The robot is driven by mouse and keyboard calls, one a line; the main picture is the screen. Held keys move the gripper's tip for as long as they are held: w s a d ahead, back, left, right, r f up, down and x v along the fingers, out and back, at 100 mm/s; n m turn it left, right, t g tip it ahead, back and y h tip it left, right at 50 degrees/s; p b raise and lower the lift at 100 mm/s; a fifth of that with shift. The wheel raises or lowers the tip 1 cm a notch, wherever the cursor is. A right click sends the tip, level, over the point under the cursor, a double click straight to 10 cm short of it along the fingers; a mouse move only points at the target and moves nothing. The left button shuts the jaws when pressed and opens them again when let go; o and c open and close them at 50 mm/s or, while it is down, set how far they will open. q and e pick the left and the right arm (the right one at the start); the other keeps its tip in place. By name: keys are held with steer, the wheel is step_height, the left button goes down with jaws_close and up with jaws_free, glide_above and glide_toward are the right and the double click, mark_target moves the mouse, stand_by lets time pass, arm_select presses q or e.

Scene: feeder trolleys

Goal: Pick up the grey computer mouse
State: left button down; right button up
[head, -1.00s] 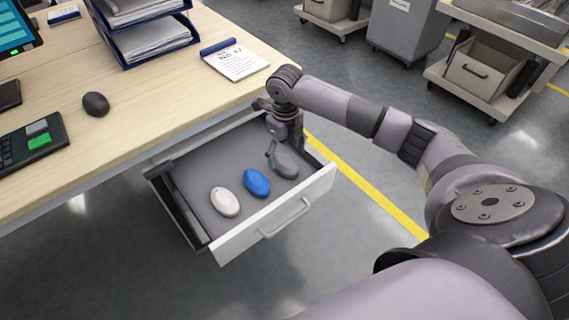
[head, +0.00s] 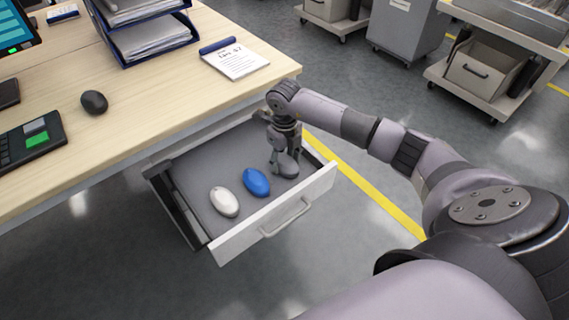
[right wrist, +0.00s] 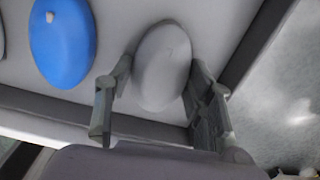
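The grey computer mouse (head: 288,167) lies in the open drawer (head: 205,160), to the right of a blue mouse (head: 256,182) and a white mouse (head: 224,202). My right gripper (head: 279,158) reaches down into the drawer over the grey mouse and hides part of it. In the right wrist view the grey mouse (right wrist: 163,68) lies between the two fingers of my right gripper (right wrist: 160,75). The fingers are apart, one on each side, with a narrow gap showing at the left finger. The blue mouse (right wrist: 64,42) is left of them. My left gripper is out of view.
A black mouse (head: 94,102), a notepad (head: 236,60) and a blue paper tray (head: 150,42) are on the wooden desk (head: 150,110) above the drawer. The drawer's white front (head: 275,214) stands close to the mice. Trolleys stand beyond on the floor.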

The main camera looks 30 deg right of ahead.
steer(key=c, duration=0.6)
steer(key=shift+r, duration=0.15)
